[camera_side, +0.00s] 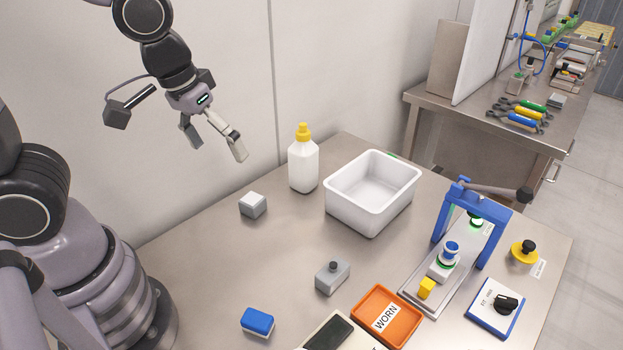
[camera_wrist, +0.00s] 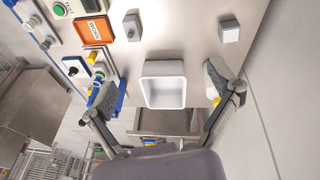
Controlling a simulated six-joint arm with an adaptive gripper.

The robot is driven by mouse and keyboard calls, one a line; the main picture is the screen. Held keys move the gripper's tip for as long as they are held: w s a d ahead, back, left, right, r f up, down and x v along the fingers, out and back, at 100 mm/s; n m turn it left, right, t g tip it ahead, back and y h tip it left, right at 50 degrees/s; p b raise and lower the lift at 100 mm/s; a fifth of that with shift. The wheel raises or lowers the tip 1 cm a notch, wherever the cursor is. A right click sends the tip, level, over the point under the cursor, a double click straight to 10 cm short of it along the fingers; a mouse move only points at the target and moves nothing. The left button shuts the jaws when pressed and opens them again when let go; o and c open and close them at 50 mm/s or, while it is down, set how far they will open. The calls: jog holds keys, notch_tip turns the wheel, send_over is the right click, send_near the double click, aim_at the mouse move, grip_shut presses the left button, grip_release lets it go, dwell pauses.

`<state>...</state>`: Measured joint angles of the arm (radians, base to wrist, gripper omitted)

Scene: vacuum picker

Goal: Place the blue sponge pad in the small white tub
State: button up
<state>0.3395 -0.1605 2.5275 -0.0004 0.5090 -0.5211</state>
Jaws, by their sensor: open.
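The blue sponge pad (camera_side: 258,320) lies on the steel table near the front edge in the side view. I cannot make it out in the wrist view. The small white tub (camera_side: 345,210) stands toward the back of the table, open and apparently empty; it also shows in the middle of the wrist view (camera_wrist: 165,107). My gripper (camera_side: 214,143) is open and empty, raised well above the table, left of the tub and bottle in the side view. Its two fingers spread to either side of the tub in the wrist view (camera_wrist: 158,88).
A white bottle with yellow cap (camera_side: 303,165) stands left of the tub. A grey-white block (camera_side: 253,205), a grey block with black knob (camera_side: 332,277) and an orange tray marked WORN (camera_side: 402,337) lie nearby. A blue-framed press (camera_side: 485,235) stands right.

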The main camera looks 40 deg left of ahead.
jog(key=d+f+n+g, duration=0.1)
jog(key=d+f+g, duration=0.1)
jog(key=d+f, duration=0.45)
jog(key=n+y, duration=0.1)
jog(key=n, duration=0.1)
send_over(257, 319)
notch_tip(257, 319, down, 11)
jog(key=shift+g, duration=0.4)
notch_tip(257, 319, down, 13)
jog(key=shift+f, duration=0.15)
jog(key=shift+c, duration=0.2)
jog(key=c, duration=1.1)
jog(key=shift+o, duration=0.2)
